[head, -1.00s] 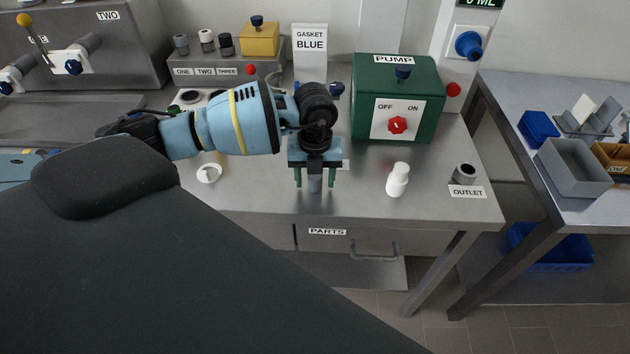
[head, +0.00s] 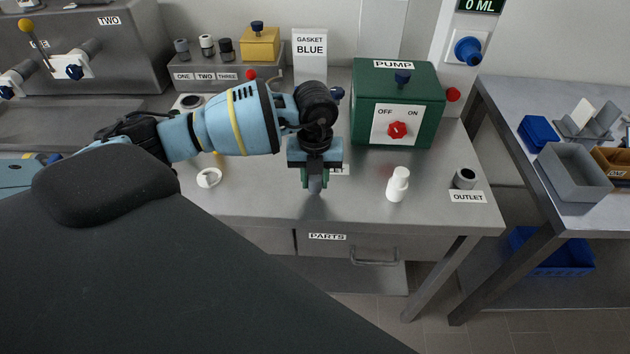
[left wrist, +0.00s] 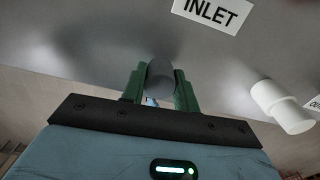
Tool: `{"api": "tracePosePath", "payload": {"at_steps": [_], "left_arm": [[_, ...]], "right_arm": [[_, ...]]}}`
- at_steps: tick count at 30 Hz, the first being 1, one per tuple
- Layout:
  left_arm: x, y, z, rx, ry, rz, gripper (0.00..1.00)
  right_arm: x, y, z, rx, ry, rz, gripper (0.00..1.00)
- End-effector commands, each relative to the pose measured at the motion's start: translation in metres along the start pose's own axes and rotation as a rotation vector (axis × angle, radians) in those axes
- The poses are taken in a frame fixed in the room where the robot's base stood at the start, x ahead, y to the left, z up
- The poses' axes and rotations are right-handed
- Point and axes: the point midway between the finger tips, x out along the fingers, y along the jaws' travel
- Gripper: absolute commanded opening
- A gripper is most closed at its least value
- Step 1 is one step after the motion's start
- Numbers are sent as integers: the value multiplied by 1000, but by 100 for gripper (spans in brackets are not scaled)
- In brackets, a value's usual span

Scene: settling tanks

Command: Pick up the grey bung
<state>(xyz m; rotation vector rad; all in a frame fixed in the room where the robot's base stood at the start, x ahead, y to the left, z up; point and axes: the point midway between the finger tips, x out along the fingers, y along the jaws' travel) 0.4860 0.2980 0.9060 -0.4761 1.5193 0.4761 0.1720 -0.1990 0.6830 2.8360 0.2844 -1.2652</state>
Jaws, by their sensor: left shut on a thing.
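The grey bung (head: 315,184) stands near the front of the steel bench, between the fingers of my left gripper (head: 315,180). In the left wrist view the bung (left wrist: 160,78) is a grey rounded cylinder, with the green fingers of my left gripper (left wrist: 160,90) pressed against both its sides. The left gripper points down and is shut on the bung. Whether the bung still touches the bench is hard to tell. My right gripper is not in view.
A white ring (head: 209,178) lies to the left. The green pump box (head: 420,90) stands behind. The bench's front edge is close.

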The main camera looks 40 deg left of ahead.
Motion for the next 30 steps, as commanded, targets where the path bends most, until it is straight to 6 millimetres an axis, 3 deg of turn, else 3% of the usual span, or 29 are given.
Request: {"api": "tracePosePath", "payload": {"at_steps": [4, 21, 30], "left_arm": [[-24, -1, 1, 0, -4, -4, 6], [-32, 54, -110, 3, -1, 1, 6], [-36, 68, -140, 1, -1, 0, 6]], "right_arm": [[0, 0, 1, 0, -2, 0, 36], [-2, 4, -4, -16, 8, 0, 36], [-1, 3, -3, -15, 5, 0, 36]]}}
